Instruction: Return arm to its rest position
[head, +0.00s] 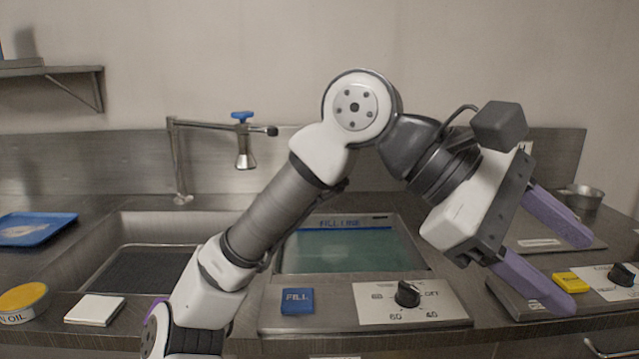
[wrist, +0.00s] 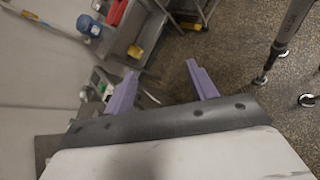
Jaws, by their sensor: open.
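My gripper (head: 565,262) is raised over the right part of the counter in the head view, tilted down to the right. Its two purple fingers are spread apart with nothing between them. In the wrist view the open fingers (wrist: 162,88) point toward the floor and a shelf or cart area, also empty. My arm is bent, with its elbow high in the middle of the head view, and covers part of the water bath and backsplash.
A water bath (head: 350,250) with a dial (head: 408,293) sits below my arm. A sink (head: 150,265) with a faucet (head: 180,160) is at left.

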